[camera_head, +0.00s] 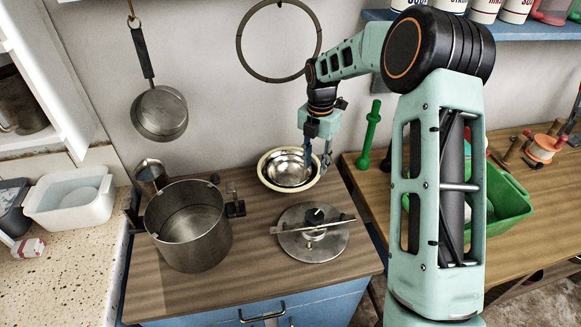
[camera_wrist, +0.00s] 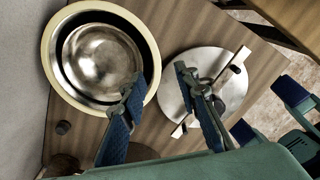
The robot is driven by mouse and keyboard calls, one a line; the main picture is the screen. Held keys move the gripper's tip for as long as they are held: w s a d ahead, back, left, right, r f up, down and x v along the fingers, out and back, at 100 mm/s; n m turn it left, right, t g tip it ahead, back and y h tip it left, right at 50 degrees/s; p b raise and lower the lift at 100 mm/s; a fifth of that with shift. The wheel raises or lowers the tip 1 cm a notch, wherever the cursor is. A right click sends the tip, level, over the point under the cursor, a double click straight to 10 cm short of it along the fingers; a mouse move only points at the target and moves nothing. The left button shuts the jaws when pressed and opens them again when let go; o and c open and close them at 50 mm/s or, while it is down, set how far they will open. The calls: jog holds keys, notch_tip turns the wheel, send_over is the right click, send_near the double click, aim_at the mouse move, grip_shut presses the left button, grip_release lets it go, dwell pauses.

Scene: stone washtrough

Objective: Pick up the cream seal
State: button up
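A cream ring (camera_head: 261,172) shows as a pale round rim about a shiny steel bowl (camera_head: 287,168) at the back of the wooden counter. In the wrist view the cream ring (camera_wrist: 47,55) has a dark band inside it, then the steel bowl (camera_wrist: 100,60). I cannot tell whether the ring is a loose seal or the rim of an outer bowl. My gripper (camera_head: 315,163) is above the ring's right side, pointing down. In the wrist view my gripper (camera_wrist: 157,78) is open and empty, one finger overlapping the ring's near right edge, the other beyond it.
A round metal lid (camera_head: 300,243) with a bar across it lies in front of the bowl. A tall steel pot (camera_head: 190,235) stands to the left. A green bin (camera_head: 510,205) and green bottle-shaped object (camera_head: 371,130) are to the right. A dark ring (camera_head: 240,50) hangs on the wall.

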aim_at(312, 182)
jog(key=f, duration=0.3)
jog(key=f+p, duration=0.1)
jog(key=f, duration=0.1)
jog(key=shift+w+a+f, duration=0.15)
jog(key=shift+a+f, duration=0.2)
jog(key=shift+a, duration=0.05)
jog(key=shift+f, duration=0.3)
jog(key=shift+f, duration=0.2)
